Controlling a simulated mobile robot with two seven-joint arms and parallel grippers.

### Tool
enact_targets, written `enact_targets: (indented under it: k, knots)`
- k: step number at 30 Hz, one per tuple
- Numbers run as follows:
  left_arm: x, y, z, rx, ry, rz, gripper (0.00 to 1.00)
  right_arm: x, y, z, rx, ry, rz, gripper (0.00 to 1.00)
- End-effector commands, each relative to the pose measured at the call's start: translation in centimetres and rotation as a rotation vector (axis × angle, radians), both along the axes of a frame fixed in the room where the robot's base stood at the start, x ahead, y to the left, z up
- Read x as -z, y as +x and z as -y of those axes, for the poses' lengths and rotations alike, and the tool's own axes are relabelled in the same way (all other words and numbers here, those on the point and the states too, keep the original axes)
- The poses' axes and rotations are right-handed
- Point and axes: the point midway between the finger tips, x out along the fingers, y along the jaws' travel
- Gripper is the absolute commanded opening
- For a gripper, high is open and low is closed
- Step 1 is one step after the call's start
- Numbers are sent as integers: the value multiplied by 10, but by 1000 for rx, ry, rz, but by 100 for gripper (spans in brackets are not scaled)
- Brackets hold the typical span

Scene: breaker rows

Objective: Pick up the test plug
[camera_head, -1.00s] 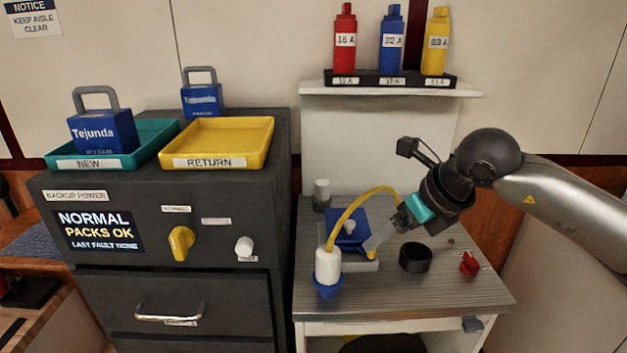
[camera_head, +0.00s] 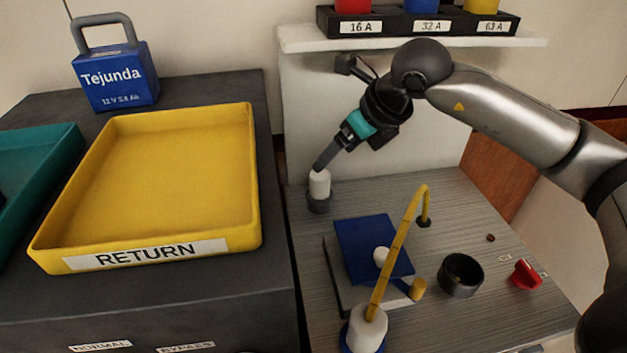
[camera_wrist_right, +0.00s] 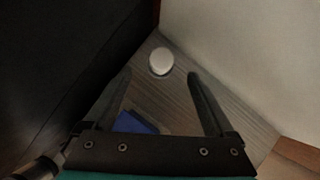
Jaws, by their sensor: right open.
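A white cylinder with a dark grey base, which looks like the test plug (camera_head: 319,185), stands upright at the back left of the grey bench (camera_head: 460,205). In the right wrist view its round white top (camera_wrist_right: 161,61) shows centred beyond the fingertips. My right gripper (camera_head: 319,168) is open just above this top, tilted down to the left. In the wrist view its two fingers (camera_wrist_right: 160,76) are spread with nothing held between them. My left gripper is out of view.
A second white plug (camera_head: 368,325) with a yellow cable (camera_head: 393,255) stands at the front. A blue block (camera_head: 365,235), a black ring (camera_head: 460,275) and a red knob (camera_head: 524,275) are on the bench. The cabinet with the yellow RETURN tray (camera_head: 165,185) rises to the left.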

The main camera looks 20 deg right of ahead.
Motion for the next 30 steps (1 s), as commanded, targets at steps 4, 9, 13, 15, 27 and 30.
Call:
enact_targets:
  k: [4,9,13,15,27,30]
  knots:
    - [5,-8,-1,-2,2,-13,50,30,16,-7,0,4,-6,89]
    - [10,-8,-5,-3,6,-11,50,58,33,-12,0,2,-4,89]
    - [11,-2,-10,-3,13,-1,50,70,41,-15,-1,1,-2,89]
    - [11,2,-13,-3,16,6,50,73,43,-15,-1,0,-2,89]
    - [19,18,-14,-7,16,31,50,116,63,-18,0,1,-2,89]
    - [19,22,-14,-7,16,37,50,120,66,-19,-1,0,-2,89]
